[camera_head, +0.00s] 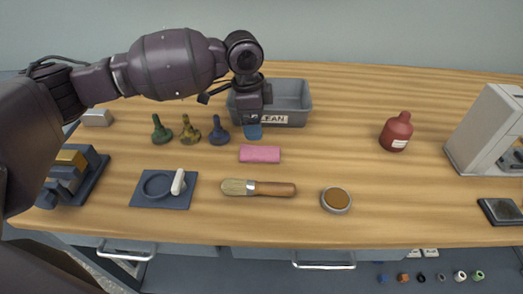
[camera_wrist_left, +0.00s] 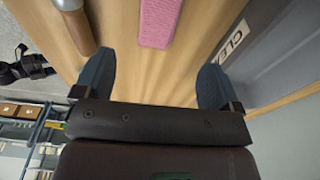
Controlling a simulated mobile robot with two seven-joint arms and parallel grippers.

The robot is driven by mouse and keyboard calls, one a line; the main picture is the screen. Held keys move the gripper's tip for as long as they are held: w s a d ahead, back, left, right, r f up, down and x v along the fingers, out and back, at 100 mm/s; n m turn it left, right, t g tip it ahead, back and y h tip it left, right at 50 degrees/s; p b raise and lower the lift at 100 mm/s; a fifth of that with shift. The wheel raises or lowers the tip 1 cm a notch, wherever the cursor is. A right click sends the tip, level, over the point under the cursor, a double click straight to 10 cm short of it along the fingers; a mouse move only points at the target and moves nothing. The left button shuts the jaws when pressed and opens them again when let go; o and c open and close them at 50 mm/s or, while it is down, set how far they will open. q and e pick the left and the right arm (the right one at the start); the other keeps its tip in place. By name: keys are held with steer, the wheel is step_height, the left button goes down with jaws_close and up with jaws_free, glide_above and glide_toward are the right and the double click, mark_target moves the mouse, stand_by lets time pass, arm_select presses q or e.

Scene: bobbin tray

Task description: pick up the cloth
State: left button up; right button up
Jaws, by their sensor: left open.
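The cloth (camera_head: 260,153) is a flat pink rectangle lying on the wooden table, in front of the grey bin. It also shows at the top of the left wrist view (camera_wrist_left: 160,22). My left gripper (camera_head: 253,132) is above the table just behind the cloth, at the bin's front. In the left wrist view its two blue fingers (camera_wrist_left: 155,82) are wide apart with nothing between them, and the cloth lies beyond them, apart from both. My right gripper is not in view.
The grey bin (camera_head: 292,97), with a label partly hidden by my gripper, stands behind. A brush (camera_head: 272,189) lies in front of the cloth. Several small bobbin-like pieces (camera_head: 190,133) stand left, a round tin (camera_head: 336,200) front right, and a red bottle (camera_head: 396,132) right.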

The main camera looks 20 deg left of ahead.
mark_target(260, 149)
arm_select(q)
steer(key=f, duration=0.4)
steer(key=shift+d+b, duration=0.2)
steer(key=shift+b, duration=0.1)
steer(key=shift+f, duration=0.55)
steer(key=f, duration=0.3)
steer(key=f+b, duration=0.1)
steer(key=shift+w+d+f, duration=0.1)
steer(key=shift+d+f, duration=0.15)
steer(key=shift+f, duration=0.3)
steer(key=shift+r, duration=0.1)
steer(key=shift+c, duration=0.6)
steer(key=c, duration=0.9)
steer(key=shift+r, duration=0.45)
step_height(260, 149, up, 19)
steer(key=p, duration=0.3)
